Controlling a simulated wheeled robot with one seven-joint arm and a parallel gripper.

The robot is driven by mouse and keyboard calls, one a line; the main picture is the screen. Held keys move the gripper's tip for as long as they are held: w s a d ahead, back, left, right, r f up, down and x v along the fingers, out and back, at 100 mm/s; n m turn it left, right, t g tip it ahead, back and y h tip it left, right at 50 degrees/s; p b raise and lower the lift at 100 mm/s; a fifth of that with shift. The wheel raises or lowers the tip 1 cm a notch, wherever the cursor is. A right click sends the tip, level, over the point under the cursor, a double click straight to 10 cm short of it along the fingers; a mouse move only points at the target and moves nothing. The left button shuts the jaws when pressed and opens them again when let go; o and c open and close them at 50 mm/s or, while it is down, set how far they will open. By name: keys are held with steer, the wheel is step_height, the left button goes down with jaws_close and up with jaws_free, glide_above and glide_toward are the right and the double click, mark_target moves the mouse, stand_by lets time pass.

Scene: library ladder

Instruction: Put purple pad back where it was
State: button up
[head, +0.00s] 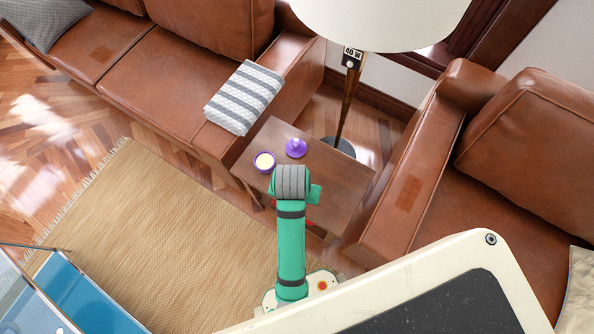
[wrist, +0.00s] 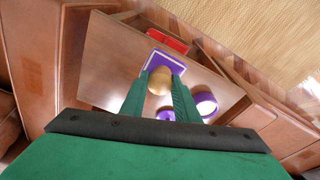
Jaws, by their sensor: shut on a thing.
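My gripper (wrist: 163,78) is shut on a tan, rounded piece (wrist: 159,82), which sits between its two green fingertips in the wrist view. The purple pad (wrist: 165,62), a flat square with a pale edge, shows just beyond the fingertips, partly covered by the tan piece. I cannot tell whether the two are joined, or whether the pad touches the table. In the head view my arm points down over the small wooden side table (head: 345,180), and its wrist hides the fingertips and the pad.
A purple candle jar (head: 264,162) and a purple lid-like piece (head: 296,148) stand on the table, close to my fingers in the wrist view. A red flat thing (wrist: 165,39) lies near the table's edge. A lamp (head: 346,100) and leather sofas (head: 190,75) surround the table.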

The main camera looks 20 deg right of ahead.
steer(key=shift+w+f, duration=0.1)
steer(key=shift+w, duration=0.6)
steer(key=w+f, duration=0.2)
steer(key=w+d+f, duration=0.1)
steer(key=w+f, duration=0.3)
steer(key=w, duration=0.1)
steer(key=shift+d+f, duration=0.25)
steer(key=shift+f, duration=0.05)
steer(key=shift+w+d+f, duration=0.1)
steer(key=shift+w+f, duration=0.05)
steer(key=shift+f, duration=0.1)
steer(key=shift+s+f, duration=0.15)
steer(key=shift+f, duration=0.4)
steer(key=shift+s+f, duration=0.15)
steer(key=shift+f, duration=0.35)
steer(key=shift+w+f, duration=0.2)
steer(key=shift+f, duration=0.35)
jaws_close()
steer(key=o, duration=1.1)
jaws_free()
steer(key=shift+c, duration=0.2)
steer(key=o, duration=0.3)
steer(key=shift+r, duration=0.1)
